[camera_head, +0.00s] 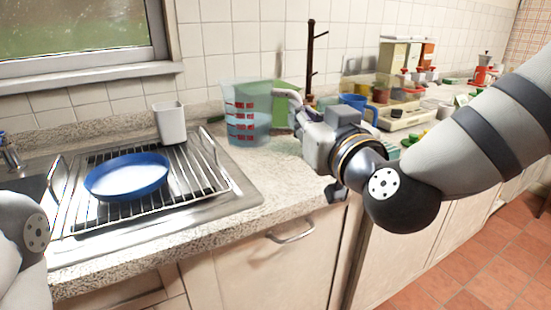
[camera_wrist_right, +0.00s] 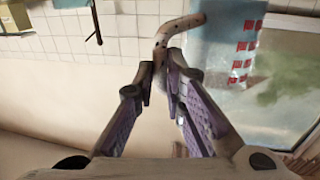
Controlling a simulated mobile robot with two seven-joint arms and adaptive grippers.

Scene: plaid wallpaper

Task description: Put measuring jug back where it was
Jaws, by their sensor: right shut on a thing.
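The measuring jug (camera_head: 247,118) is clear bluish-green with red markings and stands upright over the counter, right of the sink. I cannot tell whether its base touches the counter. My right gripper (camera_head: 294,108) comes from the right and is shut on the jug's handle. In the right wrist view the gripper (camera_wrist_right: 166,78) has the pale handle (camera_wrist_right: 161,42) between its fingers, and the jug (camera_wrist_right: 215,50) fills the upper right. My left gripper is out of view; only part of my left arm shows at the lower left.
A blue bowl (camera_head: 127,177) lies on the drying rack (camera_head: 200,178), with a white cup (camera_head: 170,123) behind it. A blue mug (camera_head: 358,104) and several kitchen items crowd the right counter.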

